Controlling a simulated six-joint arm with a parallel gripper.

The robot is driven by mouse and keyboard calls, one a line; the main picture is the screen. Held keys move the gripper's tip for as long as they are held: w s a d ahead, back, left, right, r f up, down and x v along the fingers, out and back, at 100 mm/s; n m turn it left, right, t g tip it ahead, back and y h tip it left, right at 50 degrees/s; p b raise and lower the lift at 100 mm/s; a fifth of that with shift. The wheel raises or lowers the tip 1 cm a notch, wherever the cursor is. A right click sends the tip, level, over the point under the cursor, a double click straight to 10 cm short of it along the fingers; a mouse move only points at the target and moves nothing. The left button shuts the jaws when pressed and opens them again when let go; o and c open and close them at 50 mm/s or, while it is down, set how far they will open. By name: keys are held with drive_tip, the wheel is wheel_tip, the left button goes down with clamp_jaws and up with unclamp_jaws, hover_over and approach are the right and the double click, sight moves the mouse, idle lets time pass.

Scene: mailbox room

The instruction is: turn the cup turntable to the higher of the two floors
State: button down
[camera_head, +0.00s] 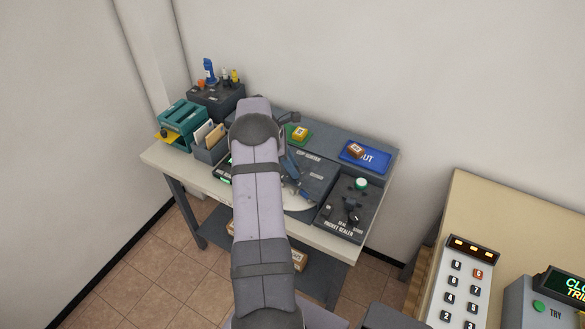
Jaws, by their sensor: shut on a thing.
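The cup turntable shows as a pale round disc (299,204) at the front middle of the grey workbench, mostly hidden behind my arm. A dark panel behind it carries a partly legible label. My gripper (303,193) reaches down at the disc, to the right of my forearm. It is shut on a part of the turntable, but the held part is too small and covered to make out. The turntable's markings and any cup on it are hidden, so its present setting cannot be read.
A packet sealer (348,209) with knobs stands right of the turntable. Behind are a green pad (289,142) and a blue tray (366,157), each bearing a small block. A teal rack (183,122) stands left. A keypad (463,285) is at lower right.

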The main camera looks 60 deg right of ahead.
drive_tip(key=shift+d+m+y+b, duration=0.2)
drive_tip(key=shift+m+y+b, duration=0.5)
drive_tip(key=shift+m, duration=1.1)
drive_tip(key=shift+r+m+g, duration=0.1)
drive_tip(key=shift+m+g, duration=0.2)
drive_tip(key=shift+m, duration=0.3)
drive_tip(key=c, duration=1.5)
unclamp_jaws()
drive_tip(key=shift+o, duration=0.2)
wheel_tip(320, 180, up, 10)
drive_tip(key=b, duration=0.1)
